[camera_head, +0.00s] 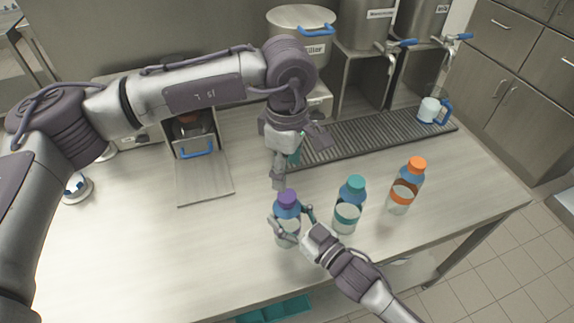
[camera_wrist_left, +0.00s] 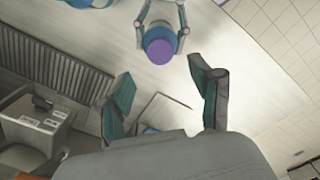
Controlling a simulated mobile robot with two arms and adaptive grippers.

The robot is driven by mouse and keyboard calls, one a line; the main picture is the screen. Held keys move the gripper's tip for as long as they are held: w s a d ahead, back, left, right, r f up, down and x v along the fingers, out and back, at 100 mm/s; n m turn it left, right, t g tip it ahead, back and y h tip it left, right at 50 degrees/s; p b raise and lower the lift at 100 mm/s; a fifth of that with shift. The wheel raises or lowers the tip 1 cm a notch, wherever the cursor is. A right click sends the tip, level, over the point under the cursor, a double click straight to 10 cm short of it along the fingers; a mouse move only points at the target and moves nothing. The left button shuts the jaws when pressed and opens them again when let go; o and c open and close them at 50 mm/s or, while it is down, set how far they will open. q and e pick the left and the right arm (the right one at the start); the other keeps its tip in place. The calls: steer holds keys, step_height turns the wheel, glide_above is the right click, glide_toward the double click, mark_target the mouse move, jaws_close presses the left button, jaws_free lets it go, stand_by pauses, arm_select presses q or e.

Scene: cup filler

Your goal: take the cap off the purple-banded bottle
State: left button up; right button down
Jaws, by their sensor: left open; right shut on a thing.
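The purple-banded bottle (camera_head: 286,212) stands upright on the counter with its purple cap (camera_head: 287,197) on. My right gripper (camera_head: 296,224) is shut on the bottle's body from the front right and hides part of its band. My left gripper (camera_head: 300,164) is open and empty above the bottle, pointing down, one finger close over the cap. In the left wrist view the purple cap (camera_wrist_left: 160,51) shows ahead of the gap between my left gripper's (camera_wrist_left: 160,72) open fingers, apart from them. My right gripper's fingers (camera_wrist_left: 161,14) show there around the bottle.
A teal-capped bottle (camera_head: 347,207) stands close to the right, beside my right gripper. An orange-capped bottle (camera_head: 405,187) stands farther right. A drip grate (camera_head: 375,137) with a blue-handled mug (camera_head: 430,110) lies behind.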

mark_target(287, 195)
arm_select(q)
steer(key=m, duration=1.3)
steer(key=shift+m, duration=0.4)
steer(key=shift+f+m, duration=0.3)
steer(key=shift+f, duration=0.2)
step_height(287, 195, down, 7)
steer(key=shift+f, duration=0.1)
